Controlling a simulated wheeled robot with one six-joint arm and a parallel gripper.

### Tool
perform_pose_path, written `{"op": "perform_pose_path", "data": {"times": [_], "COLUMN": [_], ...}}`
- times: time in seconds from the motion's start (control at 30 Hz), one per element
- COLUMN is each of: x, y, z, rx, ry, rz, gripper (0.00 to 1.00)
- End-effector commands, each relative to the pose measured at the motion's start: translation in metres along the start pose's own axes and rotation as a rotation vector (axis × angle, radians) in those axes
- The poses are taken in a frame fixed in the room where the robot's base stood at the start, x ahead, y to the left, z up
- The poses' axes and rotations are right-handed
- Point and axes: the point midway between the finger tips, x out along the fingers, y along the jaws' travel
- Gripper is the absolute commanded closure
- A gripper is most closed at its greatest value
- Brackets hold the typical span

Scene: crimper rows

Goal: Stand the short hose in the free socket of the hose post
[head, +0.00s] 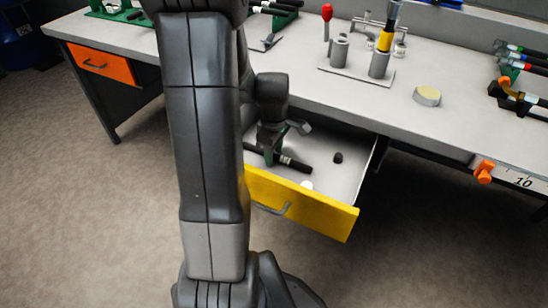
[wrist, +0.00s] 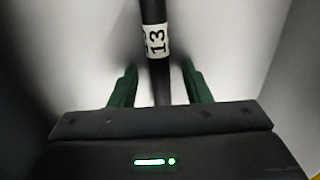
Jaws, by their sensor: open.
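A black hose with a white band (head: 294,164) lies in the open drawer; I take it for the short hose. In the wrist view the hose (wrist: 153,12) runs between my fingers, its white band marked "13". My gripper (wrist: 152,88) is open, one green finger on each side of the hose, with gaps visible. In the head view my gripper (head: 272,153) is down inside the drawer, and part of the hose is hidden behind it. The hose post (head: 352,74) stands on the bench. Its right socket (head: 379,66) holds a black and yellow hose; its left socket (head: 339,52) looks empty.
The drawer's yellow front (head: 315,208) and side walls surround my gripper. A small black piece (head: 338,158) lies in the drawer. A round yellowish disc (head: 427,96) lies on the bench. A rack of tools (head: 522,85) is at the right. The bench front middle is clear.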

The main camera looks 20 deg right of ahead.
Motion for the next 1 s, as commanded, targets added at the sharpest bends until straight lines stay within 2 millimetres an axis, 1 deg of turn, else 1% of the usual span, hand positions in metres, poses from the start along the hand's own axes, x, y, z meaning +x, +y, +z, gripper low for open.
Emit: {"op": "perform_pose_path", "data": {"times": [0.07, 0.1, 0.17, 0.2, 0.27, 0.3, 0.67, 0.77, 1.0], "x": [-0.001, -0.001, -0.001, -0.001, -0.001, -0.001, -0.003, -0.014, -0.063], "y": [0.0, 0.0, 0.0, 0.0, 0.0, 0.0, 0.0, 0.001, 0.001], "z": [0.0, 0.0, 0.0, 0.0, 0.0, 0.0, 0.0, 0.0, 0.0], "rx": [0.0, 0.0, 0.0, 0.0, 0.0, 0.0, 0.0, 0.0, 0.0], "ry": [0.0, 0.0, 0.0, 0.0, 0.0, 0.0, 0.001, 0.001, 0.002], "rz": [0.0, 0.0, 0.0, 0.0, 0.0, 0.0, 0.002, 0.003, 0.005], "gripper": [0.58, 0.66, 0.78, 0.85, 0.97, 1.0, 1.0, 1.0, 1.0]}}
